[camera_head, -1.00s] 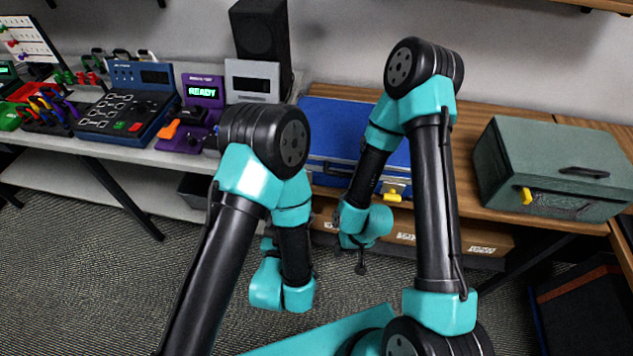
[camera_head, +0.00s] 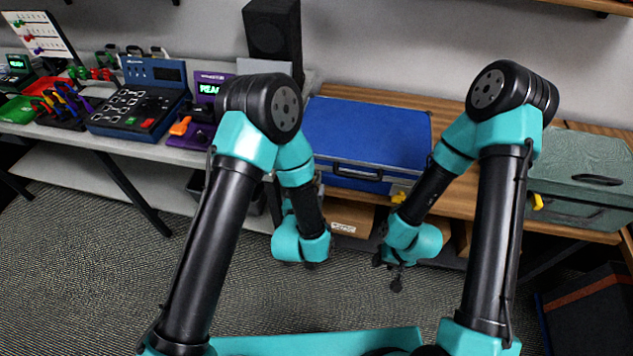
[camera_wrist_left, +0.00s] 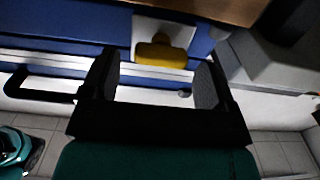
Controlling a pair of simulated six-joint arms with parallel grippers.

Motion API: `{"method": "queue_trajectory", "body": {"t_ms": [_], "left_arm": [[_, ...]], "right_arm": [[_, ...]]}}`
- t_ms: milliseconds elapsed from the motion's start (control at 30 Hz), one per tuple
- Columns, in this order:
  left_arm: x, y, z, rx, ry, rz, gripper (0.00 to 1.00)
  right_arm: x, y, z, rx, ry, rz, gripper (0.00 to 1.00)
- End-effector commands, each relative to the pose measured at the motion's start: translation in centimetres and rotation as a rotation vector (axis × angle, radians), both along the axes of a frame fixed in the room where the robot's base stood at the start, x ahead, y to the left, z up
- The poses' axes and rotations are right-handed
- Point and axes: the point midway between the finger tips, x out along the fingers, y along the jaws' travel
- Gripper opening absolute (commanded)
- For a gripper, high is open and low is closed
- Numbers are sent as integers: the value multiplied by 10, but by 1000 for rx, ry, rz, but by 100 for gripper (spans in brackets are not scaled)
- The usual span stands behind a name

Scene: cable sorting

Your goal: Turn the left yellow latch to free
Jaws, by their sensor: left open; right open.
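A blue case (camera_head: 365,135) lies closed on the wooden bench, its black handle (camera_head: 357,172) facing me. Its right yellow latch (camera_head: 398,197) shows on the front. The left latch is hidden behind my left arm in the head view. In the left wrist view a yellow latch (camera_wrist_left: 160,52) sits on a pale plate on the blue case, just beyond and between the open fingers of my left gripper (camera_wrist_left: 158,82). I see no contact. My right gripper (camera_head: 388,270) is empty, low in front of the bench, below the right latch.
A green-grey case (camera_head: 585,165) with a yellow latch (camera_head: 537,202) stands to the right. A purple device (camera_head: 208,90), a blue control panel (camera_head: 140,105) and a black speaker (camera_head: 272,35) are left of the blue case. A grey object (camera_wrist_left: 265,60) is near my left gripper.

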Motion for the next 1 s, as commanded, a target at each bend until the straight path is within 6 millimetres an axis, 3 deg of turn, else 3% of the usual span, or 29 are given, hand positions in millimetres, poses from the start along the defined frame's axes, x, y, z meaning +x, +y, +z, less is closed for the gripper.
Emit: {"method": "queue_trajectory", "body": {"t_ms": [200,533,1000], "left_arm": [[21,2,0,-1,-1,15,81],[24,2,0,0,1,16,81],[24,2,0,0,1,16,37]], "right_arm": [[0,0,0,0,0,0,43],[0,0,0,0,0,0,43],[0,0,0,0,0,0,43]]}}
